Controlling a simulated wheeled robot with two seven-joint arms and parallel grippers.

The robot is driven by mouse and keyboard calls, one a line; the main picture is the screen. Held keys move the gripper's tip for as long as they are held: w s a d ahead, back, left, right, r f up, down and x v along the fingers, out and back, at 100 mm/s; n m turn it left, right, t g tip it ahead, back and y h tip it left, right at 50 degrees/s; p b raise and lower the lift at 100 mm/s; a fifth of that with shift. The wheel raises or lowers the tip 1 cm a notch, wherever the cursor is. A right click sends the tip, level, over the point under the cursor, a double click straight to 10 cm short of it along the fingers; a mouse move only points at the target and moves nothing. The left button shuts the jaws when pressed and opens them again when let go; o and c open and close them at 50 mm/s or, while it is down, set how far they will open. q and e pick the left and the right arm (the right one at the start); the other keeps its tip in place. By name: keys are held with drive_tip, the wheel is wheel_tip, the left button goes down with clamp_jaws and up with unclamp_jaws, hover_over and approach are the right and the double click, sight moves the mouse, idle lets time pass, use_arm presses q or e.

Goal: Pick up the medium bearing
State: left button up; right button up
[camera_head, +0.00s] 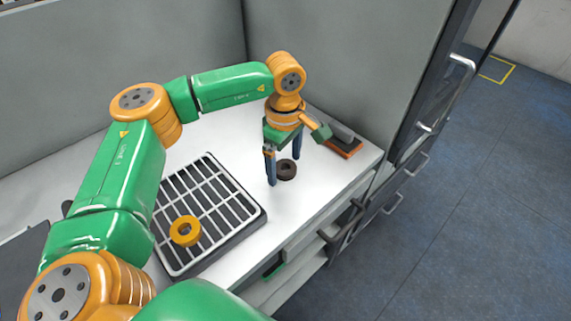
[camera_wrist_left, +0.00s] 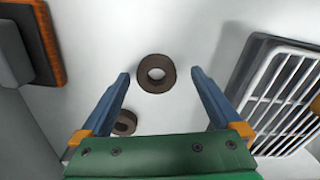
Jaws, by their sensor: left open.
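Two dark brown ring bearings lie flat on the white table in the left wrist view. The bigger dark bearing (camera_wrist_left: 143,84) lies between and just beyond my left fingertips; a dark bearing between the fingertips also shows in the head view (camera_head: 287,177). The smaller dark bearing (camera_wrist_left: 123,128) is nearer the palm, by the left finger; I cannot make it out in the head view. A wide yellow-orange ring (camera_head: 174,231) lies on the grated tray. My left gripper (camera_head: 284,170) points down, open and empty, with a finger on each side of the bigger dark bearing. My right gripper is not in view.
The dark tray with a light grate (camera_head: 262,215) stands left of the gripper. A grey and orange item (camera_head: 345,150) lies near the wall at right. A grey wall (camera_head: 330,60) rises behind. The table front between tray and gripper is clear.

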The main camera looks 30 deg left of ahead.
use_arm(q)
drive_tip(key=shift+w+a+f, duration=0.1)
drive_tip(key=shift+w+f, duration=0.25)
drive_tip(key=shift+f, duration=0.1)
drive_tip(key=shift+s+r, duration=0.1)
drive_tip(key=shift+s, duration=0.1)
drive_tip(key=c, duration=0.7)
drive_tip(key=shift+w, duration=0.1)
clamp_jaws()
